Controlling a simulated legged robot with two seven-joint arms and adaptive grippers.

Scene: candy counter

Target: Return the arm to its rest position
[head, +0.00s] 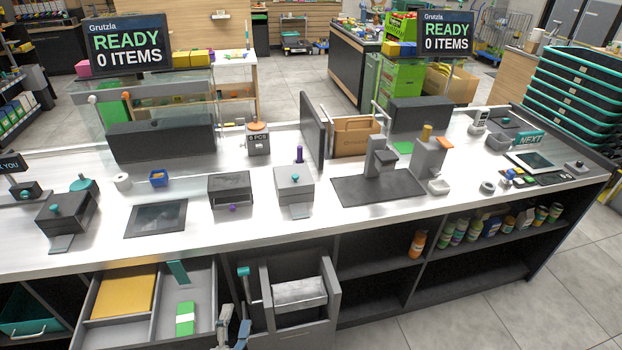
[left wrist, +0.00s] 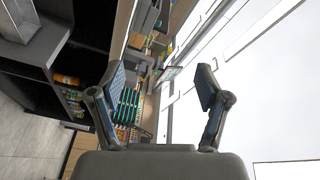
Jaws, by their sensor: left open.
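My left gripper (head: 234,330) shows at the bottom edge of the head view, in front of the counter between the open drawer and the pulled-out bin. In the left wrist view the left gripper (left wrist: 160,95) is open, with its two fingers wide apart and nothing between them. Most of the left arm is out of the head view. My right gripper is in neither view.
The long counter (head: 330,215) spans the head view. An open drawer (head: 150,315) with a yellow pad and a green-banded bundle juts out at the lower left. A pulled-out bin (head: 300,325) stands beside the gripper. Floor at the lower right (head: 500,320) is clear.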

